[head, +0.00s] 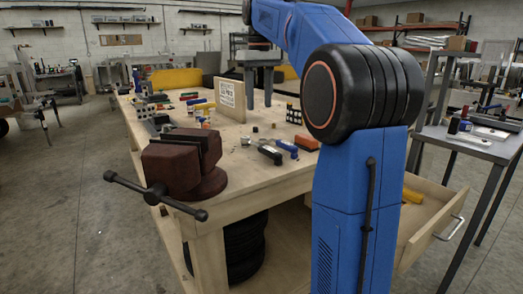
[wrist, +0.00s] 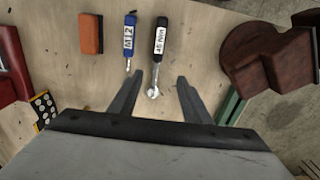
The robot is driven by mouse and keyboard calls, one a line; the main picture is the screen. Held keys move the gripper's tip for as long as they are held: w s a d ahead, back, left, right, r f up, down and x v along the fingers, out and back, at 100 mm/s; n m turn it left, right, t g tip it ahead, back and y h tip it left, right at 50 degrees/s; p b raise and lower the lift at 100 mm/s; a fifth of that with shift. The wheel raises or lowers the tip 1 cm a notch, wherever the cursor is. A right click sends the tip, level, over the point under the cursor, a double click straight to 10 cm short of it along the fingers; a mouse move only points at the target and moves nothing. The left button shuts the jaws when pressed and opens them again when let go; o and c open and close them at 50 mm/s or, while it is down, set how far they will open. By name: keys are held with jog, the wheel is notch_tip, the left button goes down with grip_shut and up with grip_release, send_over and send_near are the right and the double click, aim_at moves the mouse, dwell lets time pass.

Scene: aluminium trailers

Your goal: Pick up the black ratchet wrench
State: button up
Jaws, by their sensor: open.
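The black ratchet wrench (wrist: 159,40) lies on the wooden workbench in the wrist view, with a white label on its handle and a chrome head (wrist: 153,93) at the lower end. In the head view it is the black-handled tool (head: 270,155) near the bench's front. My gripper (wrist: 160,76) is open and empty. In the wrist view its fingers lie either side of the wrench's chrome end. In the head view my gripper (head: 259,108) points down over the bench, behind the wrench; its exact height is hard to judge.
A blue tool labelled M12 (wrist: 129,42) lies close beside the wrench, with an orange block (wrist: 90,33) beyond it. A brown vise (head: 185,160) stands on the bench's left front corner. A wooden board with a sign (head: 230,98) stands near my gripper. An open drawer (head: 425,222) juts out at right.

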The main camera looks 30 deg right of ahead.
send_over(262, 145)
jog(key=f, duration=1)
jog(key=shift+w+a+f, duration=0.1)
jog(key=shift+a+f, duration=0.3)
jog(key=shift+d+f, duration=0.2)
jog(key=shift+f, duration=1.1)
jog(key=shift+d+f, duration=0.15)
jog(key=shift+f, duration=1.15)
grip_shut()
